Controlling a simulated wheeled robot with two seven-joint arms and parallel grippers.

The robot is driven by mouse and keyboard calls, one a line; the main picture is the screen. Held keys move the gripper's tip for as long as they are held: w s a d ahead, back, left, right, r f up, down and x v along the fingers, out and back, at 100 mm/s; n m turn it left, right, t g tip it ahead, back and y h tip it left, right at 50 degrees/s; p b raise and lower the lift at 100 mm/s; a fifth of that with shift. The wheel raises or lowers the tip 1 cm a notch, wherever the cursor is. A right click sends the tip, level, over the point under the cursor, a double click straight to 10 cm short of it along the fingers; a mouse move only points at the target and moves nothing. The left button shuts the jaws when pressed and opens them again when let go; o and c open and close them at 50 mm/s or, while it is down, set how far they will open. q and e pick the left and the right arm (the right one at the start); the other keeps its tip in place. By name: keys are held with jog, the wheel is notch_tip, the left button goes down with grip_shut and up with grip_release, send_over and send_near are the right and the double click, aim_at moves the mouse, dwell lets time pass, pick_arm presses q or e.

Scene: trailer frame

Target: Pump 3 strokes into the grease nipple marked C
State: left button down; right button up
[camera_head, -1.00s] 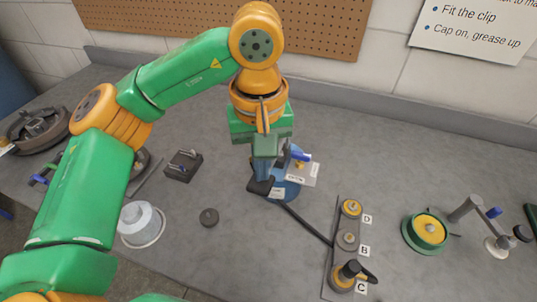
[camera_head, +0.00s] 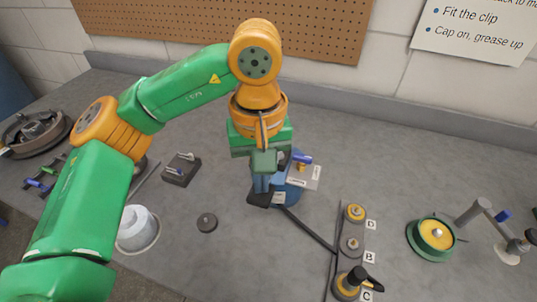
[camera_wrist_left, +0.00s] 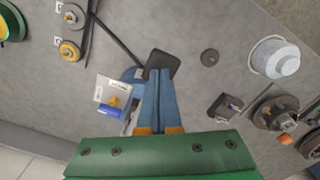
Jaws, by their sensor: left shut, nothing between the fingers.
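My left gripper (camera_head: 262,188) reaches down over the grease pump, its two blue fingers shut together with nothing between them; they also show in the left wrist view (camera_wrist_left: 158,88). A black pad (camera_head: 259,198) lies right at the fingertips; whether they touch is unclear. The pump's blue body (camera_head: 289,194) is partly hidden by the gripper. A dark hose (camera_head: 310,229) runs from it towards the strip of nipples. A black coupler with a side lever (camera_head: 357,276) sits over the fitting by label C (camera_head: 367,295). Fittings B (camera_head: 352,244) and D (camera_head: 355,213) are uncovered. My right gripper is out of view.
A green-rimmed yellow hub (camera_head: 434,236) and a metal arm with a blue part (camera_head: 483,213) stand at right. A round black cap (camera_head: 207,222), a white tub (camera_head: 138,228) and a small dark block (camera_head: 182,169) lie left. Bench between is clear.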

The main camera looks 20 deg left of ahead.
pick_arm(q)
jog(key=shift+f+b, duration=0.7)
jog(key=shift+f, duration=0.25)
notch_tip(320, 180, up, 12)
jog(key=p, duration=1.1)
jog(key=shift+w+p, duration=0.35)
jog(key=shift+w, duration=0.1)
